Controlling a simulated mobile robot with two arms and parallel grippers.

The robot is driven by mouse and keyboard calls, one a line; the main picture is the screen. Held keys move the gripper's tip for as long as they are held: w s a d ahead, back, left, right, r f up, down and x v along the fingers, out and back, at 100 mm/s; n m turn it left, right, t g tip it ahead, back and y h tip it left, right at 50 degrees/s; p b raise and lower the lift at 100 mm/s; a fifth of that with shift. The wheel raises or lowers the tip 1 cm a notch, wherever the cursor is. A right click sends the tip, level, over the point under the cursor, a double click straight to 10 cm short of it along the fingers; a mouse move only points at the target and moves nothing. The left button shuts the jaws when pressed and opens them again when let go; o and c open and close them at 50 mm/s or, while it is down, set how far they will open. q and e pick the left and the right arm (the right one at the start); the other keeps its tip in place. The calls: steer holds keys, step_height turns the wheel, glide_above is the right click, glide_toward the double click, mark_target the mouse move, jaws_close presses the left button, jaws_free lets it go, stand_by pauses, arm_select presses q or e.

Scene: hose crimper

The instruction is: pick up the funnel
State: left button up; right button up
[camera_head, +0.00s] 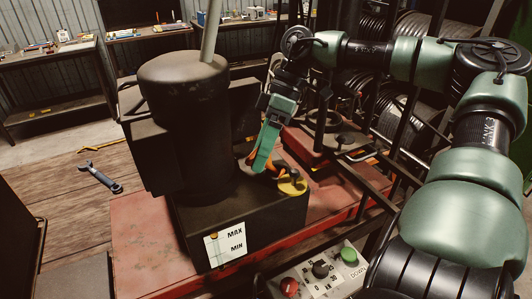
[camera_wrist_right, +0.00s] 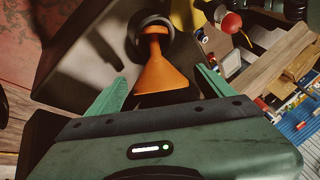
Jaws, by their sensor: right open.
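The orange funnel (camera_wrist_right: 160,74) shows well in the right wrist view. Its wide end faces my gripper and its narrow end sits at a dark ring (camera_wrist_right: 140,22). In the head view the funnel (camera_head: 253,159) is on top of the dark tank (camera_head: 262,214), mostly hidden behind my right gripper. My right gripper (camera_head: 262,161) comes down over it from above. In the wrist view its two green fingers (camera_wrist_right: 163,88) are open, one on each side of the funnel's wide end, with gaps visible. My left gripper is in neither view.
A yellow cap (camera_head: 292,185) is on the tank beside the gripper. A dark cylinder (camera_head: 186,120) stands close on the left. A control box (camera_head: 320,272) with buttons is in front. A wrench (camera_head: 100,178) lies on the wooden floor at left.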

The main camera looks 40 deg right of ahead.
steer(key=shift+a+f, duration=0.1)
steer(key=shift+f, duration=0.1)
steer(key=c, duration=1.4)
steer(key=shift+r, duration=0.15)
